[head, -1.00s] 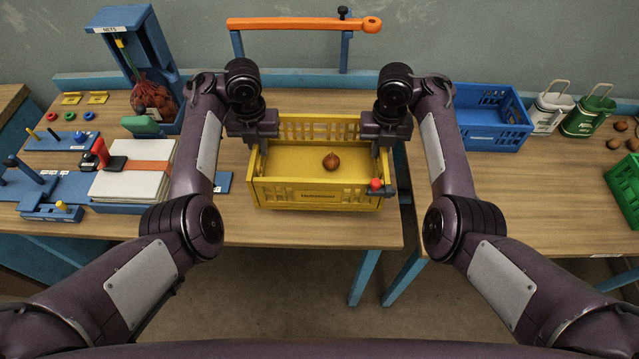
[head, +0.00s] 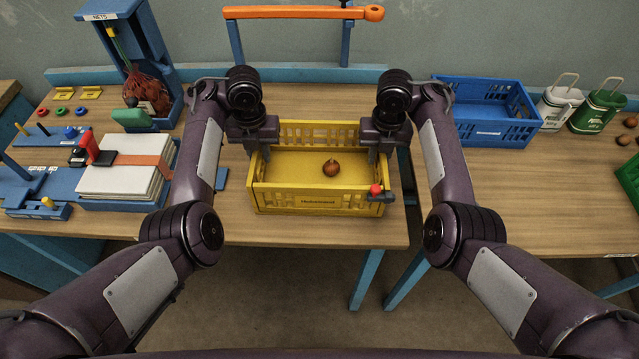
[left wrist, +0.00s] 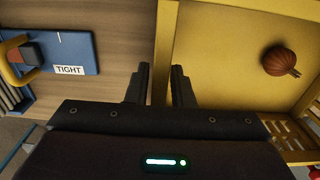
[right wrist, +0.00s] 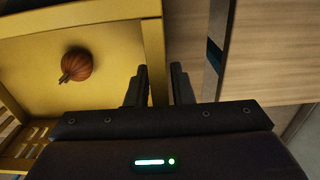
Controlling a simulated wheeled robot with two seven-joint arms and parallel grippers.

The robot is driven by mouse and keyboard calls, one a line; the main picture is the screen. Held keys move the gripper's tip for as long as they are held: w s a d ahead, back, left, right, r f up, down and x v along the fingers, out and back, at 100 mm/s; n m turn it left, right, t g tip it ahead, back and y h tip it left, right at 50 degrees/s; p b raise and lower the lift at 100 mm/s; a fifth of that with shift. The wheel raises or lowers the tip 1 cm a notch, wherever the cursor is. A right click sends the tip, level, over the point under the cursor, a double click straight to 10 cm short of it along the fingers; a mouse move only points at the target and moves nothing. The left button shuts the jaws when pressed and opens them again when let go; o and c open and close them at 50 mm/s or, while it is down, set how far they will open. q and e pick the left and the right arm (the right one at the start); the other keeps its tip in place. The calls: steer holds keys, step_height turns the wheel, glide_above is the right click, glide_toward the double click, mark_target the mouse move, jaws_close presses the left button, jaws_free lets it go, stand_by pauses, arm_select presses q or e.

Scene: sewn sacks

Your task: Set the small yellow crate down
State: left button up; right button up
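The small yellow crate (head: 318,201) is in the middle of the head view, over the front part of the wooden table (head: 300,231). One brown onion (head: 331,168) lies inside on its floor. My left gripper (head: 262,153) is shut on the crate's left wall, which runs between its fingers in the left wrist view (left wrist: 160,85). My right gripper (head: 376,155) is shut on the right wall, as the right wrist view (right wrist: 159,85) also shows. The crate looks level. Its underside is hidden, so I cannot tell whether it touches the table.
A red-knobbed part (head: 376,189) shows at the crate's front right corner. Papers with an orange band (head: 127,176) lie left. A blue crate (head: 495,112) stands on the right-hand table, across a gap. An orange bar (head: 300,13) is behind. Bare wood lies in front.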

arm_select(q)
steer(key=shift+o, duration=1)
steer(key=shift+r, duration=0.1)
arm_select(e)
steer(key=shift+o, duration=0.9)
arm_select(q)
steer(key=shift+r, duration=0.1)
